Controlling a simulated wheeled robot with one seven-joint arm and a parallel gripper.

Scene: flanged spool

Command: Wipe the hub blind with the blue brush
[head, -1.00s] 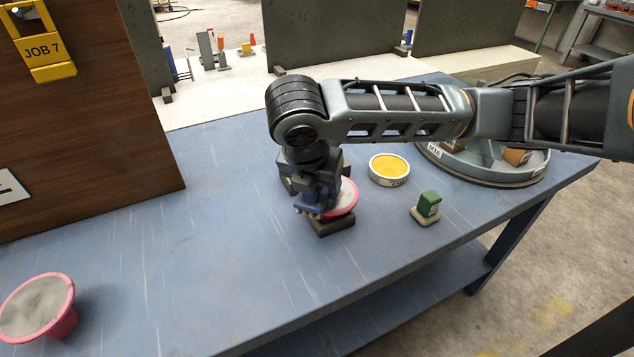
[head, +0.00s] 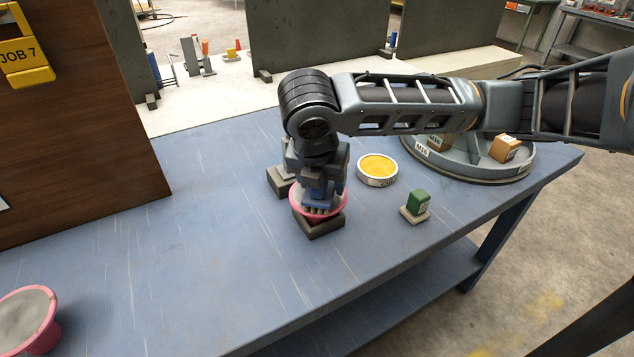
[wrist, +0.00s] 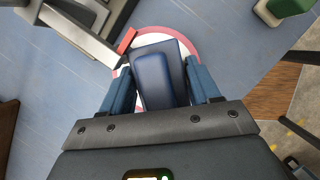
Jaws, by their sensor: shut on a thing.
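My gripper (head: 318,180) is shut on the blue brush (wrist: 152,80), with one finger on each side of its handle in the wrist view. In the head view the bristles (head: 318,211) point down over a pink-rimmed flanged spool (head: 336,209), which stands on a dark block. In the wrist view the spool's pale face and pink rim (wrist: 187,42) show around the brush. The brush and gripper hide the middle of the face. I cannot tell whether the bristles touch it. Another pink spool (head: 24,318) with a grey top stands at the lower left.
A grey arm with a red tip (wrist: 126,41) reaches to the spool's rim. To the right are a yellow-filled round tin (head: 378,169), a green block (head: 418,202) and a round grey tray (head: 470,174) with boxes. A brown panel (head: 75,130) stands left. The table's left-middle is clear.

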